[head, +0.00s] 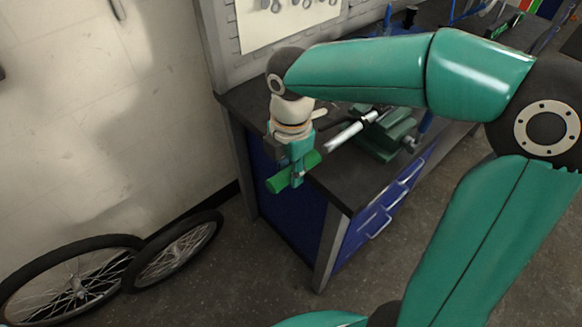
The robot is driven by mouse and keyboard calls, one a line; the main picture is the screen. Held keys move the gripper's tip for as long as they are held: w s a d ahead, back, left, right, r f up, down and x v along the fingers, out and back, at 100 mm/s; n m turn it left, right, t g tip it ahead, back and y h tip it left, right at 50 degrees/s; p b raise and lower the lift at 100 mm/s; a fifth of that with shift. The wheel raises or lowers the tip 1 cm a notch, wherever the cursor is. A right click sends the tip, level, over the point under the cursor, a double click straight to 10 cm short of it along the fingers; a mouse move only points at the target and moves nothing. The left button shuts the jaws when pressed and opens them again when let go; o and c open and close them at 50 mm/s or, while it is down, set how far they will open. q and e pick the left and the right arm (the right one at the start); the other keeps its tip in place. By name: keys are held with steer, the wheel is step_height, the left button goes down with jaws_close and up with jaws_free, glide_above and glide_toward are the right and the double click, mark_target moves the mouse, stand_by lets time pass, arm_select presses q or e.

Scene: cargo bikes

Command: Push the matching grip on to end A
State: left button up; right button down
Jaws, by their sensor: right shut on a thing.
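My right gripper (296,176) is shut on a green grip (276,184), holding it in the air by the left end of the bench. The grip lies roughly level and points up and right toward a bare silver tube end (340,138). The grip and the tube end look apart, with a small gap between them in the picture. The silver tube is clamped in a green vise (388,138) on the bench. No letter can be read on the tube end. My left gripper is not in view.
The dark bench top (345,185) has blue drawers (380,212) below. Two spoked wheels (75,285) lean by the wall at lower left. A tool sheet (285,20) hangs behind my right arm. The floor in front of the bench is clear.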

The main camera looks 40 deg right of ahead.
mark_target(305, 160)
steer(key=shift+d, duration=0.15)
steer(key=shift+d+r, duration=0.1)
steer(key=shift+d, duration=0.5)
steer(key=shift+d, duration=0.55)
stand_by(0.4)
steer(key=shift+d+p, duration=0.35)
steer(key=shift+w+d, duration=0.1)
steer(key=shift+d, duration=0.2)
steer(key=shift+w+d+p, duration=0.2)
steer(key=shift+d+p, duration=0.25)
steer(key=shift+d, duration=1.8)
steer(key=shift+d, duration=0.15)
